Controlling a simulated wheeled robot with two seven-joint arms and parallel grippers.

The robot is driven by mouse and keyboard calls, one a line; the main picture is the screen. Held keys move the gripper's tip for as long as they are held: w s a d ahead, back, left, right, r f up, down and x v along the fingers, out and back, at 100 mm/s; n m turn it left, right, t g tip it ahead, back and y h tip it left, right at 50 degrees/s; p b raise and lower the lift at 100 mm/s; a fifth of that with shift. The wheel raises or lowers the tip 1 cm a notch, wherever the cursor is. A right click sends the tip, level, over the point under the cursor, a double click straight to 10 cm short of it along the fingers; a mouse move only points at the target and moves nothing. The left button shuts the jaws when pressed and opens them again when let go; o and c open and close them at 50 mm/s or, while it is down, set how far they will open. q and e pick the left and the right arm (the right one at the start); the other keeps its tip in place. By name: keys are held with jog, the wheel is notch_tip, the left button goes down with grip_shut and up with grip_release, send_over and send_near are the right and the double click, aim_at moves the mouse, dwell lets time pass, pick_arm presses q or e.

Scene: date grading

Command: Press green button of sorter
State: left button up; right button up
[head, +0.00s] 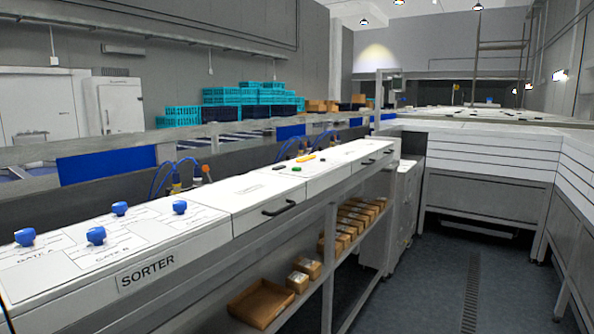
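The sorter (148,272) is a long white-topped console that runs from the lower left toward the middle of the head view, with a "SORTER" label on its front. A small green button (297,169) sits on the top of a farther section of the console. A yellow-orange bar-shaped control (306,157) and a small dark control lie close to it. Several blue knobs (96,235) stand on the near section, beside "GATE" labels. Neither of my grippers is in view.
A black handle (279,208) sticks out from the console front. Shelves below hold small boxes (308,267) and an open brown tray (262,303). Blue cables rise behind the console. Teal crates (245,97) are stacked beyond. The floor aisle (450,270) at the right is clear.

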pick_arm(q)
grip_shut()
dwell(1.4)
